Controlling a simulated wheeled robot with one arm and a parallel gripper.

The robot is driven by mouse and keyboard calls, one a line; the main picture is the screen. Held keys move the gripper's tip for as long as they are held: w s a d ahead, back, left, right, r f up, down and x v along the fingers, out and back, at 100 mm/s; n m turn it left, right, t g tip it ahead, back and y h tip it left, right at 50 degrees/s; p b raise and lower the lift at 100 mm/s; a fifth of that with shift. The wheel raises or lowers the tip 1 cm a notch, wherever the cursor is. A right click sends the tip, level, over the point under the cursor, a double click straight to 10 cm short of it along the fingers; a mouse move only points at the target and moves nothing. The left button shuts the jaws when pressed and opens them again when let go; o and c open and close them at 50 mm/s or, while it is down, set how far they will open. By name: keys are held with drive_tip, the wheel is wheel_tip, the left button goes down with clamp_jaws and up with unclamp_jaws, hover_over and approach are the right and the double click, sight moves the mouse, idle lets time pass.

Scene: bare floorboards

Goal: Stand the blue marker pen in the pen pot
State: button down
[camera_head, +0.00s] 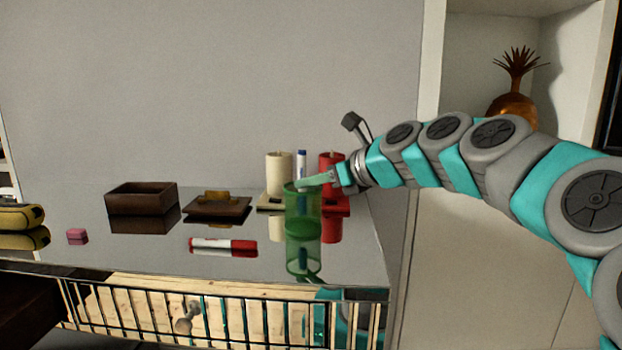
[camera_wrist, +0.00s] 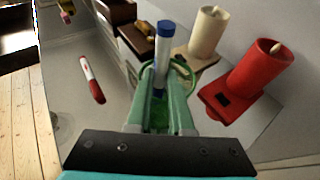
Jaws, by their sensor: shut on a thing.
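The blue marker pen (camera_head: 301,163) is upright, its blue-capped end (camera_wrist: 164,34) at the top. My gripper (camera_head: 318,181) is shut on the pen at the pot's mouth, and its fingers (camera_wrist: 160,98) show on either side of the pen in the wrist view. The green see-through pen pot (camera_head: 302,207) stands on the shiny tabletop. Its rim also shows in the wrist view (camera_wrist: 191,78), around the pen. The pen's lower part appears to be inside the pot; its tip is hidden, so I cannot tell if it touches the bottom.
A cream candle (camera_head: 279,172) and a red candle (camera_wrist: 262,69) stand on holders close behind the pot. A red-and-white marker (camera_head: 222,246) lies in front. A brown box (camera_head: 141,198), a brown lidded item (camera_head: 217,207) and a pink block (camera_head: 77,236) are to the left.

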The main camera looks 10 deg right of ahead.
drive_tip(key=c, duration=0.7)
unclamp_jaws()
drive_tip(key=shift+c, duration=0.2)
drive_tip(key=v, duration=0.7)
drive_tip(key=shift+s+d+r, duration=0.2)
drive_tip(key=shift+s, duration=0.15)
